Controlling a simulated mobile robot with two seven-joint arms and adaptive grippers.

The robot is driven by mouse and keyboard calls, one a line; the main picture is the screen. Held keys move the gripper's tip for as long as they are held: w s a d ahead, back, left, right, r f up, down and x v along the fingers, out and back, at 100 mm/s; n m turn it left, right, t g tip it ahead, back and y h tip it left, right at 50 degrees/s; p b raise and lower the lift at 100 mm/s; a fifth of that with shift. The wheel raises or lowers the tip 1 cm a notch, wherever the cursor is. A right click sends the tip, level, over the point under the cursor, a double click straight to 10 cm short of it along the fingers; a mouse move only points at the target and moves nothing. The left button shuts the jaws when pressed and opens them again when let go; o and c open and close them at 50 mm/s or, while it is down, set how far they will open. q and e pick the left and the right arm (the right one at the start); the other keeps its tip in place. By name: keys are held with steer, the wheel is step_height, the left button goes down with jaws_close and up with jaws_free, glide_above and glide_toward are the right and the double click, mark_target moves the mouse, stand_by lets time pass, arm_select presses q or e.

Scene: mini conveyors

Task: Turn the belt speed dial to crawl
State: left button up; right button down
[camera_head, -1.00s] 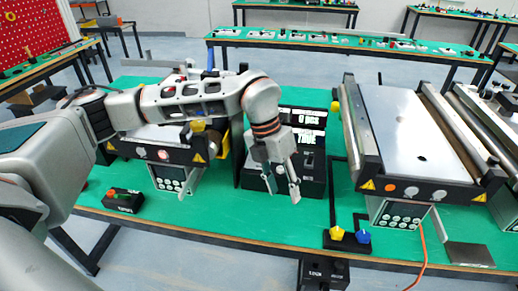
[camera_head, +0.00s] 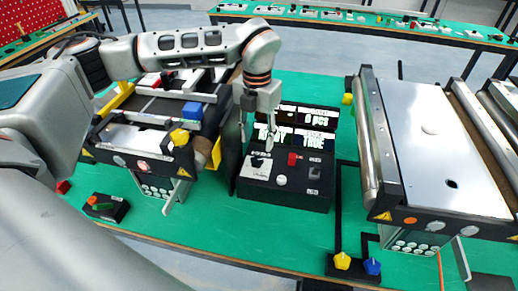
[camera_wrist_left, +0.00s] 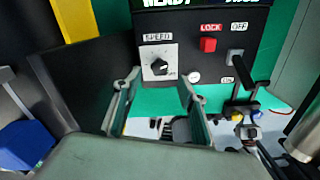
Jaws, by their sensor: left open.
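The belt speed dial (camera_wrist_left: 160,67) is a black knob on a pale square plate under the word SPEED in the left wrist view. In the head view the dial (camera_head: 257,163) sits on the left of the black control box (camera_head: 285,200). My left gripper (camera_head: 258,142) is open and empty, pointing down just above the dial. In the left wrist view its two fingers (camera_wrist_left: 156,95) stand apart, with the dial showing beyond and between them. I cannot tell whether a finger touches the knob. The dial's setting is too small to read. My right gripper is not in view.
A red LOCK button (camera_wrist_left: 208,45) and an ON/OFF lever (camera_wrist_left: 236,60) are right of the dial. A small conveyor with a blue block (camera_head: 192,111) stands left, and a larger conveyor (camera_head: 440,150) right. Yellow and blue knobs (camera_head: 356,263) sit near the table's front edge.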

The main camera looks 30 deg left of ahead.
mark_target(257, 159)
arm_select(q)
step_height(257, 159, down, 7)
steer(key=shift+s+r+p, duration=0.1)
steer(key=shift+p, duration=0.25)
steer(key=shift+c, duration=0.4)
steer(key=c, duration=1)
